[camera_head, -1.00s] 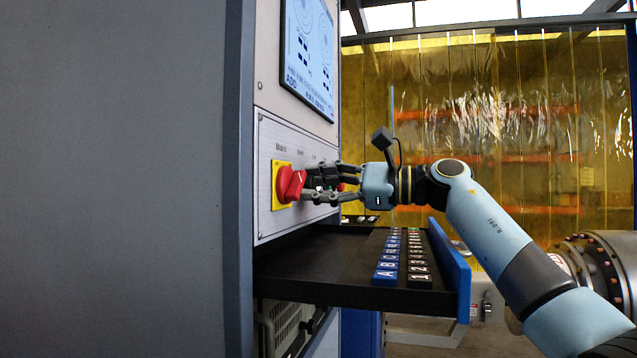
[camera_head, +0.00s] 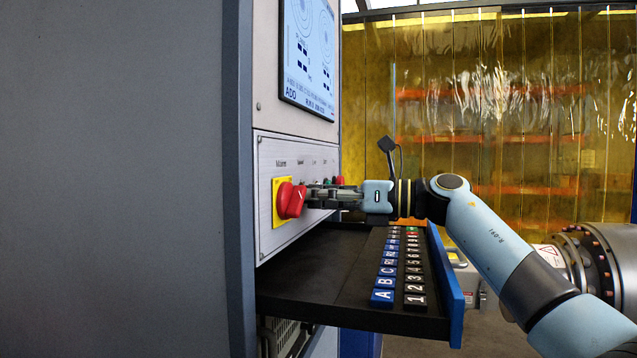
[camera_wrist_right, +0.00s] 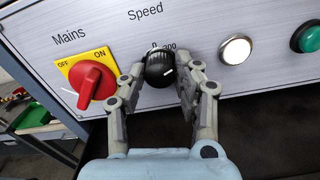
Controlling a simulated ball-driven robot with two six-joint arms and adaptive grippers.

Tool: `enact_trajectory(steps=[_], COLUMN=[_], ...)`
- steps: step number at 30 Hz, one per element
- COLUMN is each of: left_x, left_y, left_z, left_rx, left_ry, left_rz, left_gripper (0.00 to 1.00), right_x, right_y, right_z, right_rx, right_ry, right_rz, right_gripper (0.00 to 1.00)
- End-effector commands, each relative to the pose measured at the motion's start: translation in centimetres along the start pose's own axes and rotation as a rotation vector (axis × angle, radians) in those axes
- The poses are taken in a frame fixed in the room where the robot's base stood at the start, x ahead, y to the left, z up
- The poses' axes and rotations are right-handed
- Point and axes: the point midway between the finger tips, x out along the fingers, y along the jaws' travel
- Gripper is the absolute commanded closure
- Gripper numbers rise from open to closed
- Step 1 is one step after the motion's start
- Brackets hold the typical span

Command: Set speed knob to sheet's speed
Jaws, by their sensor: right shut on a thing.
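The speed knob (camera_wrist_right: 159,70) is black and round, under the word "Speed" on the grey panel in the right wrist view. Scale marks "0" and "200" show just above it, and a small white mark shows on the knob. My right gripper (camera_wrist_right: 163,76) has its two fingers on either side of the knob, shut on it. In the head view my right gripper (camera_head: 318,195) reaches the panel from the right, and its fingers hide most of the knob. I cannot make out a speed sheet. My left gripper is not in view.
The red mains switch (camera_wrist_right: 90,82) on its yellow plate sits close left of the fingers. A white button (camera_wrist_right: 235,50) and a green button (camera_wrist_right: 308,38) are to the right. A screen (camera_head: 307,55) is above. A black drawer (camera_head: 315,280) with lettered and numbered blocks juts out below.

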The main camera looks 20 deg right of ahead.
Motion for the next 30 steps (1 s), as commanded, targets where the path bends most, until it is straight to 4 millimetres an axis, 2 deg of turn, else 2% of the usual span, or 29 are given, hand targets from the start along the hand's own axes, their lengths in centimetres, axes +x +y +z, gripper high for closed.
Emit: enact_trajectory(steps=[1,30], left_x=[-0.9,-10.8], left_y=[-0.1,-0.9], left_z=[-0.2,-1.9], left_rx=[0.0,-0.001], left_ry=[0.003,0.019], left_rz=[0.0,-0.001], left_gripper=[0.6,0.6], right_x=[0.0,0.0], right_y=[0.1,0.1], right_z=[0.4,0.5], right_rx=[0.045,0.966], right_ry=[0.001,0.0], right_rz=[-0.001,-0.002], right_gripper=[1.0,1.0])
